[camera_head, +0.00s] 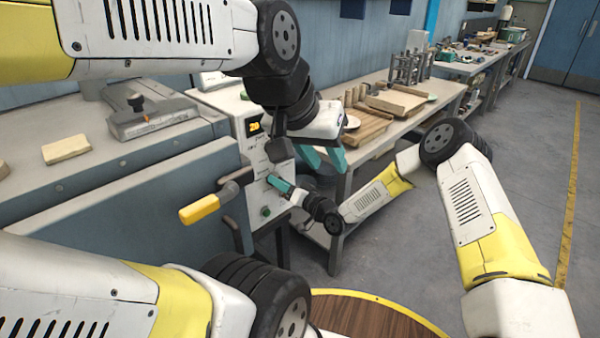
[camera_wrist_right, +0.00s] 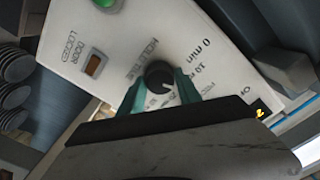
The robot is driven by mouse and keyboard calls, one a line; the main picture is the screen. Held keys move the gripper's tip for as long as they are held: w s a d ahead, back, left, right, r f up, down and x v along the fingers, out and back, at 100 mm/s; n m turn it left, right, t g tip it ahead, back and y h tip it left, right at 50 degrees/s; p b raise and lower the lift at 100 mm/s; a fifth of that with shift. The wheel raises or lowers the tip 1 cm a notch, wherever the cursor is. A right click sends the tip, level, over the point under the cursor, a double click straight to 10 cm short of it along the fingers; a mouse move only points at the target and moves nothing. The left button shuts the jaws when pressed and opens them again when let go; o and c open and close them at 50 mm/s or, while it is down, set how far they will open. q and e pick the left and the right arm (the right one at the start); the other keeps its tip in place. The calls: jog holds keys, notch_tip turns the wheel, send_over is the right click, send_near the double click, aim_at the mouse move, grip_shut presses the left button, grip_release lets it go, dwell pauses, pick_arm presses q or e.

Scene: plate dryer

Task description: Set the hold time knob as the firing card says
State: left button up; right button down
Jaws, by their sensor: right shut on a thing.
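The hold time knob (camera_wrist_right: 160,76) is a round black dial on the white control panel (camera_wrist_right: 195,50). In the right wrist view it sits between the two teal fingertips of my right gripper (camera_wrist_right: 160,84), which is shut on it. A pale pointer mark shows on the knob, but I cannot tell its exact setting. Printed words include "HOLD TIME" and "0 min". In the head view my right gripper (camera_head: 281,185) reaches the panel from the right and hides the knob. My left gripper (camera_head: 322,158) hangs empty beside the panel, fingers apart. I see no firing card.
An orange display (camera_head: 254,126) on the panel reads 20. A green button (camera_head: 265,212) is low on the panel. A yellow-ended handle (camera_head: 200,208) sticks out at the dryer's front. A bench (camera_head: 345,160) with boards stands behind. The floor at right is clear.

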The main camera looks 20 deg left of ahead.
dwell(0.5)
jog(key=c, duration=0.8)
grip_release()
jog(key=shift+c, duration=0.2)
jog(key=v, duration=0.8)
